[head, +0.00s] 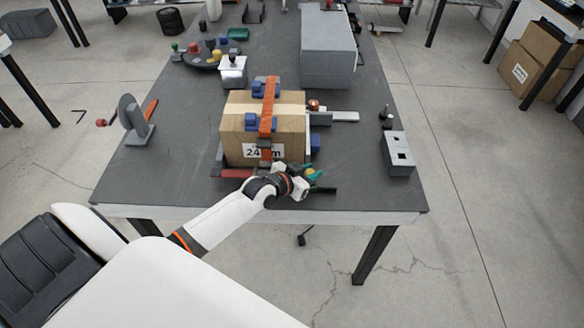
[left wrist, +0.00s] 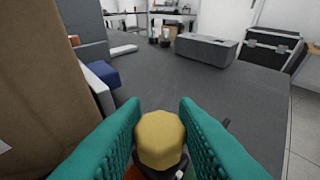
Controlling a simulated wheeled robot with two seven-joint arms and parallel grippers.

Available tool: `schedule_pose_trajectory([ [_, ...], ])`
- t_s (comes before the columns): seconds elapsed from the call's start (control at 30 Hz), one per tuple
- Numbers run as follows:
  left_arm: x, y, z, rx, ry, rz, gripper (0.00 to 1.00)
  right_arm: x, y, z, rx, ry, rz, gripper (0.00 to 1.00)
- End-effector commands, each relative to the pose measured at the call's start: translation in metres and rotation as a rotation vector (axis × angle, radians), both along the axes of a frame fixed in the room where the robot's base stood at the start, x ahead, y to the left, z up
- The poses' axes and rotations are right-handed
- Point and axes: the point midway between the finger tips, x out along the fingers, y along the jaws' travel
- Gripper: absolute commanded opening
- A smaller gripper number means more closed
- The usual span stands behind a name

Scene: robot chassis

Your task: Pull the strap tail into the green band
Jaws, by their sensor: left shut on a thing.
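A cardboard box (head: 237,125) stands near the table's front edge, with an orange strap (head: 267,112) running over its top and down its front. A dark buckle-like piece (head: 265,148) sits on the strap at the front face. My left gripper (head: 313,174) is low at the box's front right corner. Its green fingers are shut on a yellow knob (left wrist: 160,138), with a bit of red below it in the left wrist view. Whether the knob joins the strap tail is hidden. I cannot make out a green band apart from the green fingers. My right gripper is out of view.
Blue corner pieces (head: 251,122) sit against the box. A red strip (head: 236,173) lies at its front left. A grey block with square holes (head: 398,154) stands right, a disc stand (head: 134,118) left, and a large grey block (head: 328,50) behind. The tabletop right of the box is mostly clear.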

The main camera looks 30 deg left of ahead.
Motion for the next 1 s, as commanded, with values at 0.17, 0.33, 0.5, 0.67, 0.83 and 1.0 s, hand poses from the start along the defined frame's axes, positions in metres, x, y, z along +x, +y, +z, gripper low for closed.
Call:
schedule_pose_trajectory([
  [0.17, 0.005, -0.01, 0.002, -0.003, -0.004, -0.006, 0.0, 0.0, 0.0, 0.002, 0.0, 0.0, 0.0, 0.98],
  [0.33, 0.005, -0.01, 0.002, -0.004, -0.005, -0.006, 0.0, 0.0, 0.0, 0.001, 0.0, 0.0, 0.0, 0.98],
  [0.5, 0.005, -0.009, 0.002, -0.003, -0.004, -0.005, 0.45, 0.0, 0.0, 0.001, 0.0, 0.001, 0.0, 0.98],
  [0.67, 0.004, -0.008, 0.001, -0.002, -0.003, -0.003, 0.45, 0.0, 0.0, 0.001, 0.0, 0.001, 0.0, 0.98],
  [0.83, 0.0, -0.007, 0.002, -0.002, -0.002, -0.003, 0.45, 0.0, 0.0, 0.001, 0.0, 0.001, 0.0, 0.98],
  [1.0, -0.022, -0.002, 0.011, 0.0, 0.0, -0.004, 0.45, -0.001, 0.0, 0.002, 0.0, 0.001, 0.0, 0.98],
])
